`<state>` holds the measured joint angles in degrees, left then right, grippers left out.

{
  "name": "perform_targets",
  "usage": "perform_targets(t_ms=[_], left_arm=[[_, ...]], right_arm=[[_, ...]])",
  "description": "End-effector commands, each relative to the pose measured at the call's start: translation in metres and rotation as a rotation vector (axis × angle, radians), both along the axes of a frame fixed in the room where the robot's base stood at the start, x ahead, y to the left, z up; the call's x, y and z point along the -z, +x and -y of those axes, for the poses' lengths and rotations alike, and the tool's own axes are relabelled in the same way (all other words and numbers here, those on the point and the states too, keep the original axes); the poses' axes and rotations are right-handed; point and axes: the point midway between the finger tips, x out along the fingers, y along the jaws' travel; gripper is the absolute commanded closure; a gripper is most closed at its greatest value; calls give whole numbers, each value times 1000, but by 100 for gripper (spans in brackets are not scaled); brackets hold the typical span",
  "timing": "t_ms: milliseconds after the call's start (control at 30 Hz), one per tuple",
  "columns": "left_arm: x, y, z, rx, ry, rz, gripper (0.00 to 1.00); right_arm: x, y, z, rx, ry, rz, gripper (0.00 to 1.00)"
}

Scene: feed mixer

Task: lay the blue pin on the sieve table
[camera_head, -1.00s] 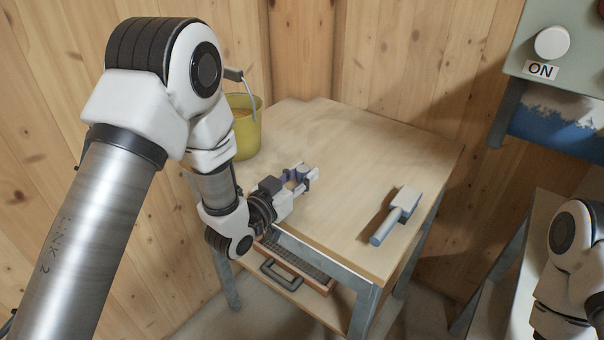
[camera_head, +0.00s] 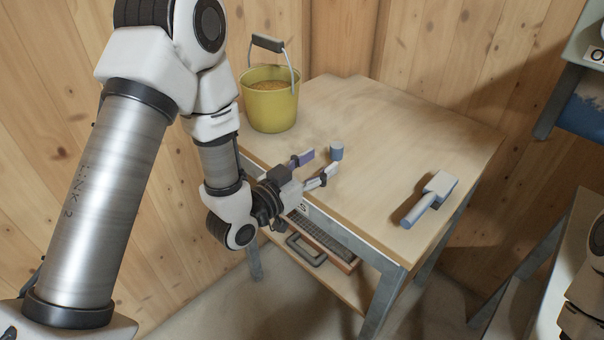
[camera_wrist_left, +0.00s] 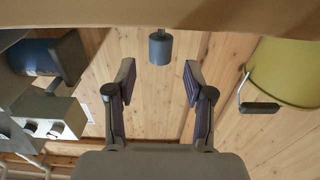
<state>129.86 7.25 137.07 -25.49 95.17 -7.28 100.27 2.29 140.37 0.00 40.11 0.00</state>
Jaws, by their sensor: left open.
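The blue pin (camera_head: 336,152) stands upright on the wooden table (camera_head: 400,130), near its left front edge. In the upside-down left wrist view the pin (camera_wrist_left: 160,49) shows as a blue-grey cylinder with a thin stem on its table side. My left gripper (camera_head: 318,166) is open and empty at the table's left front edge. Its two fingers point at the pin, which is just beyond the fingertips and apart from them. In the wrist view the pin lies midway between the spread fingers (camera_wrist_left: 160,80). My right gripper is out of view; only part of that arm shows at the right.
A yellow bucket (camera_head: 270,105) of feed stands at the table's back left corner. A light grey tool with a blue handle (camera_head: 428,200) lies at the right front. A sieve tray (camera_head: 320,240) sits below the tabletop. The table's middle is clear.

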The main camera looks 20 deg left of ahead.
Motion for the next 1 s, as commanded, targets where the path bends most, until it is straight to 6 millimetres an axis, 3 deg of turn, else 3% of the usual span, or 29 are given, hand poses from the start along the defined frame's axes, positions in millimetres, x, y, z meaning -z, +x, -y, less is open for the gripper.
perform_targets(t_ms=[100, 133, 200, 333, 567, 667, 767, 800, 867, 900, 1000], left_arm=[[-1, -32, -13, -5, -7, -6, 47], [-8, -35, -13, -1, -3, -9, 47], [-7, -43, -16, 1, -1, -7, 47], [-3, -53, -19, 0, -1, -4, 47], [8, -56, -19, 1, 8, -24, 47], [50, -62, -16, 4, 46, -182, 47], [131, -91, -17, -14, 110, -504, 47], [168, -112, -21, -33, 136, -663, 47], [217, -152, -28, -79, 173, -910, 47], [243, -182, -34, -117, 192, -1065, 47], [281, -250, -47, -216, 225, -1376, 47]], right_arm=[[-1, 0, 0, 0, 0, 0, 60], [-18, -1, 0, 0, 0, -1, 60], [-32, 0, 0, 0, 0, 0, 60], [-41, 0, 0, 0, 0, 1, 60], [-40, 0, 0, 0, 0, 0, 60], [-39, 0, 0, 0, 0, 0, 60], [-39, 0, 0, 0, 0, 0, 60], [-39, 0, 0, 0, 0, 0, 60], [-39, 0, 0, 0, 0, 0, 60], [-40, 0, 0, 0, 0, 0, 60], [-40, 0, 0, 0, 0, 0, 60]])
